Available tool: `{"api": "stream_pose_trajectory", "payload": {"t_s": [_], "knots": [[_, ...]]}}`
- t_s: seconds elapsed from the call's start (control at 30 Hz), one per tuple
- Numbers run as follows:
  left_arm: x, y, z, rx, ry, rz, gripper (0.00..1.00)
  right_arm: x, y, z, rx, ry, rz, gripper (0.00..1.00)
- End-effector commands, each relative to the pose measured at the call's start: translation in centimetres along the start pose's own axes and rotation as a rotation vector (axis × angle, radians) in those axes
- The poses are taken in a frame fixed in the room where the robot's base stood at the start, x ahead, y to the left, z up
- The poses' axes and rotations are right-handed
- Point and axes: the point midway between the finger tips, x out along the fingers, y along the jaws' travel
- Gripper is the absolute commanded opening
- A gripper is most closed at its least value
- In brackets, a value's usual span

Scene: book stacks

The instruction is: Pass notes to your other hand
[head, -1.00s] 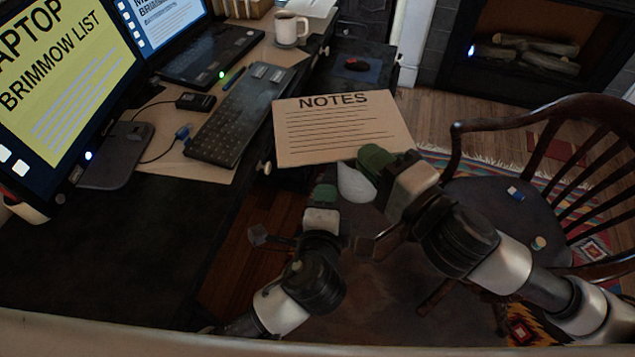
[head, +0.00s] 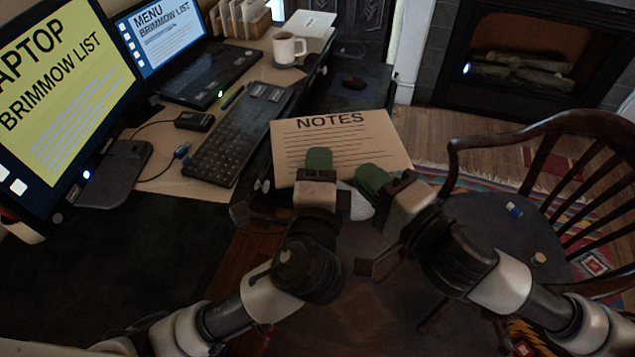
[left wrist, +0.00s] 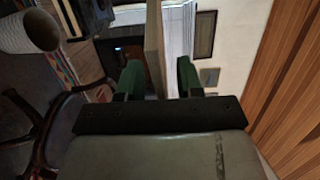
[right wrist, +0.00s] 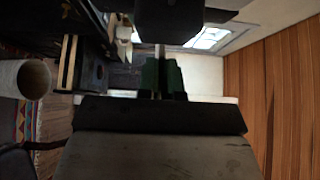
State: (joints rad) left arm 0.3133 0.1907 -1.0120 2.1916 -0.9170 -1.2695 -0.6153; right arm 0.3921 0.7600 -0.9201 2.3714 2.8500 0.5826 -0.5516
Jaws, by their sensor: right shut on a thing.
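The notes (head: 345,135) are a tan, thin, stiff sheet with the heading NOTES and printed lines, held up facing me beside the desk in the head view. My right gripper (head: 372,180) is shut on the lower right edge of the sheet. In the right wrist view its green fingers (right wrist: 161,77) pinch the thin edge. My left gripper (head: 319,158) is at the lower middle edge. In the left wrist view its green fingers (left wrist: 158,78) stand apart, one on each side of the sheet's edge (left wrist: 155,48), with gaps showing.
A wooden chair (head: 545,150) stands at right. A white cylindrical container (left wrist: 28,32) shows in the left wrist view. A fireplace (head: 540,60) is behind.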

Motion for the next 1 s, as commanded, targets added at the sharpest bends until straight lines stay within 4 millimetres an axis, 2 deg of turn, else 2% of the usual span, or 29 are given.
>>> {"api": "stream_pose_trajectory", "payload": {"t_s": [0.33,0.57,0.67,0.8,0.9,1.0], "knots": [[0.51,0.0,0.02,0.0,-0.001,0.0,0.36,0.0,-0.03,0.0,0.0,0.0,-0.001,0.0],[0.48,0.0,0.01,0.0,0.0,0.0,0.01,0.0,-0.03,0.0,0.0,0.0,-0.001,0.0],[0.48,0.03,0.01,0.0,0.0,0.001,0.0,0.0,-0.06,0.0,0.0,0.0,-0.002,0.0],[0.47,0.03,0.01,0.0,0.0,0.001,0.0,0.0,-0.08,0.0,0.0,0.0,-0.002,0.23],[0.48,0.01,0.01,0.0,0.0,0.001,0.0,0.0,-0.06,0.0,0.0,0.0,-0.001,0.36],[0.48,0.0,0.01,0.0,0.0,0.0,0.0,0.0,-0.04,0.01,0.0,0.0,-0.001,0.36]]}}
